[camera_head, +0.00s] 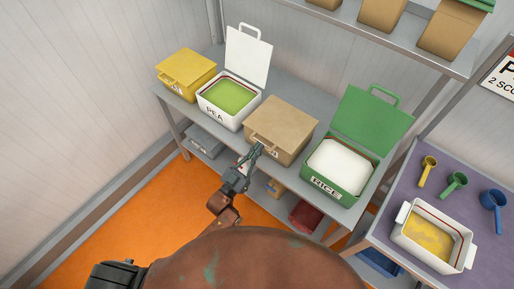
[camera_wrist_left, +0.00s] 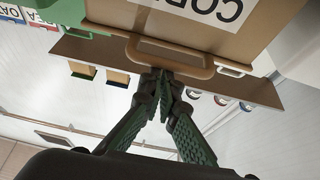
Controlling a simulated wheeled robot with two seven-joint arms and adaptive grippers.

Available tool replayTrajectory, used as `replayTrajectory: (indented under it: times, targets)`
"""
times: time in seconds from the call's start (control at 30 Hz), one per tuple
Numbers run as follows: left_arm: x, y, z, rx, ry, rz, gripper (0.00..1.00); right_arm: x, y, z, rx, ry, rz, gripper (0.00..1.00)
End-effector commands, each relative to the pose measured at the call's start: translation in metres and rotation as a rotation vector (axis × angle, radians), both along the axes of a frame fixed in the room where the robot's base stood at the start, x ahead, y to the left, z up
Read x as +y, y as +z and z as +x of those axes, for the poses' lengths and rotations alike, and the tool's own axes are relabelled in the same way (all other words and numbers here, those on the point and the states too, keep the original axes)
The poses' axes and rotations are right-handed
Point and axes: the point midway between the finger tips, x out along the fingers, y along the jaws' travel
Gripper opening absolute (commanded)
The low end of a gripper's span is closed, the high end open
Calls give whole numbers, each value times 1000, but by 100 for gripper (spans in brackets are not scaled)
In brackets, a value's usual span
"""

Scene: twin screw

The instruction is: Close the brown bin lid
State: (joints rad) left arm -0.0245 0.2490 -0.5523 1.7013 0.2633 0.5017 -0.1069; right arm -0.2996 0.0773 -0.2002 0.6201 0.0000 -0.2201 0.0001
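The brown bin (camera_head: 278,148) stands on the grey shelf between the white PEA bin and the green RICE bin. Its brown lid (camera_head: 283,118) lies over the top, flat or nearly flat; I cannot tell if a small gap is left. The lid's handle (camera_wrist_left: 170,62) points out at the front. My left gripper (camera_head: 255,153) is at this handle, in front of the bin. In the left wrist view its fingertips (camera_wrist_left: 160,76) are together at the handle bar; I cannot tell whether the bar is between them. My right gripper is not in view.
The white PEA bin (camera_head: 216,115) and green RICE bin (camera_head: 332,184) have raised lids. A yellow bin (camera_head: 187,68) is shut. A purple table (camera_head: 484,247) at right holds scoops and a white tub (camera_head: 404,243). A shelf with boxes (camera_head: 382,13) is above.

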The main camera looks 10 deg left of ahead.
Motion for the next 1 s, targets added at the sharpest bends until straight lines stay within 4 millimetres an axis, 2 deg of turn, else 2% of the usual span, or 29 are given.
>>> replayTrajectory:
  times: [0.03, 0.27, 0.37, 0.6, 0.63, 0.7, 1.0]
  targets:
    - [1, -11, 0, 22, 1, 8, 0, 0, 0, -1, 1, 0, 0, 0]
    - [1, -9, -1, 27, 0, 10, 0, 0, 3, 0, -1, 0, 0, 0]
    - [1, 1, -2, 23, 0, 9, 0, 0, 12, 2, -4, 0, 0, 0]
    - [1, 47, -6, 4, -4, 2, 0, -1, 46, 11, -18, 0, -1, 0]
    - [6, 32, -13, 11, -3, 4, 0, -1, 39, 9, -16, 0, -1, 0]
    - [13, 20, -27, 11, -3, 4, 0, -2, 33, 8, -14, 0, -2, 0]
    - [37, -5, -69, 5, -4, 2, 0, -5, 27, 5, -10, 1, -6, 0]
